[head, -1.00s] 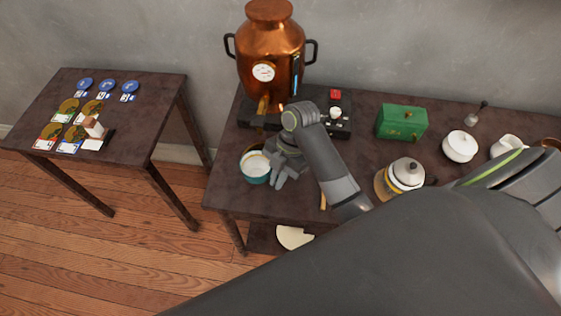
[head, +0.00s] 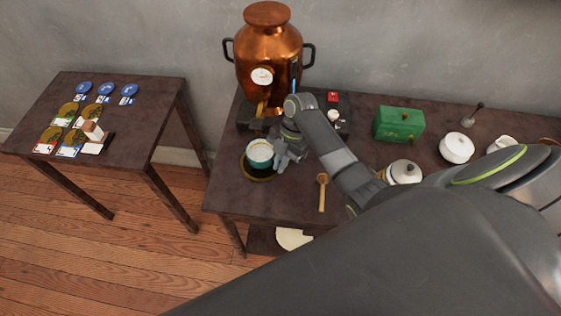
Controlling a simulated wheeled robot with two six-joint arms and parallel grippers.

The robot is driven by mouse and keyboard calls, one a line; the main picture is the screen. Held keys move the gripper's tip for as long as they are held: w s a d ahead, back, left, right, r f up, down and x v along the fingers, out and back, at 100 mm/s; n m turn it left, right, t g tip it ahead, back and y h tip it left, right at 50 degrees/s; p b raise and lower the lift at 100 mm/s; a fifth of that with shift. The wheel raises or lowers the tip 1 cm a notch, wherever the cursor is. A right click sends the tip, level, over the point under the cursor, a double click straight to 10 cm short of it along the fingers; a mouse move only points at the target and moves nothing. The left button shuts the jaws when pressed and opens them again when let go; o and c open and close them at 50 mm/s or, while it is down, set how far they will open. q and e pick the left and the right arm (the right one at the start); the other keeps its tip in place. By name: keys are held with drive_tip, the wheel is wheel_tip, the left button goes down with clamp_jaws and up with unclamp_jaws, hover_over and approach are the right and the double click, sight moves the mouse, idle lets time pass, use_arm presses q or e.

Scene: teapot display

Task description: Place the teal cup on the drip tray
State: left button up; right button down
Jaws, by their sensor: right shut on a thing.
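The teal cup (head: 259,159), with a white inside, is near the left front of the dark table. My right gripper (head: 277,157) is shut on its right side and holds it upright, seemingly just above a dark round saucer with a gold rim (head: 258,179). The copper urn (head: 270,55) stands behind on a black base. The dark area at the base's left end, below the brass tap (head: 262,107), looks like the drip tray (head: 244,119); the cup is in front of it. My left gripper is not in view.
A wooden spoon (head: 322,193) lies right of the cup. A green box (head: 400,125), a lidded pot (head: 405,171) and a white bowl (head: 456,148) stand further right. A side table (head: 130,145) with cards and blue discs is at left.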

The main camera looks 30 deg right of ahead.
drive_tip(key=shift+f, duration=0.1)
drive_tip(key=c, duration=1.6)
unclamp_jaws()
drive_tip(key=shift+p+v, duration=0.5)
drive_tip(key=shift+v, duration=5.65)
drive_tip(key=shift+f, duration=0.15)
